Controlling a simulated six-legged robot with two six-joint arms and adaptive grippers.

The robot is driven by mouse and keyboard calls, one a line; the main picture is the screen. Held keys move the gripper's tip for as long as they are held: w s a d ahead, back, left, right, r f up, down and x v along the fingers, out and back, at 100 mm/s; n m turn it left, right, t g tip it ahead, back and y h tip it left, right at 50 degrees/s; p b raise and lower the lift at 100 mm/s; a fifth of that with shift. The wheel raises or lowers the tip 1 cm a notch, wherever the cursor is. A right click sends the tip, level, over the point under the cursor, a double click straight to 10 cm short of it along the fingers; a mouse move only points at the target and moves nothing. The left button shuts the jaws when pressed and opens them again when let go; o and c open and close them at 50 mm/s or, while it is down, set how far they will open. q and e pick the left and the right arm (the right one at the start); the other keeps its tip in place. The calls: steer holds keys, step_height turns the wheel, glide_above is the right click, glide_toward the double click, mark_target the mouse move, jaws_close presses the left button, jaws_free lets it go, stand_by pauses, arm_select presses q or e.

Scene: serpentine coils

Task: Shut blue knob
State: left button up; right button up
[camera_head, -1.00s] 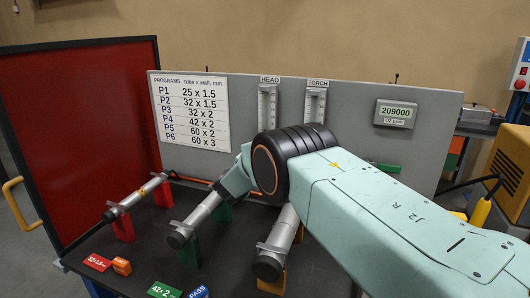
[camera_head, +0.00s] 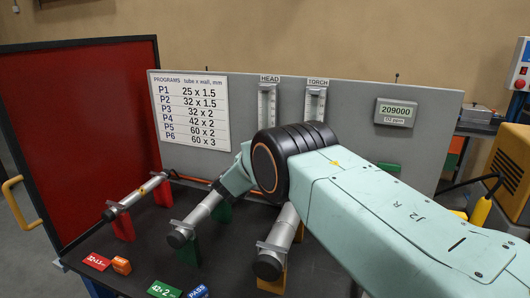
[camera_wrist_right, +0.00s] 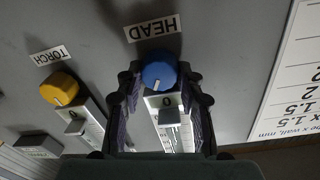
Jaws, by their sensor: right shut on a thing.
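The blue knob (camera_wrist_right: 158,72) sits on the grey panel under the HEAD label (camera_wrist_right: 152,28) in the right wrist view, which looks upside down. A pale pointer line marks its face, beside a plate reading 0. My right gripper (camera_wrist_right: 160,86) has one finger on each side of the knob and is shut on it. In the head view my right arm comes in from the right and hides the knob and the gripper. The HEAD gauge (camera_head: 267,105) shows there above the arm. My left gripper is in neither view.
A yellow knob (camera_wrist_right: 59,89) under the TORCH label is beside the blue one. Several tubes on coloured stands, such as this one (camera_head: 137,197), and coloured tags lie on the dark bench.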

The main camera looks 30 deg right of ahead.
steer(key=shift+n+b, duration=1.1)
steer(key=shift+n, duration=1.9)
steer(key=o, duration=1.2)
steer(key=shift+c, duration=0.2)
steer(key=shift+a, duration=0.1)
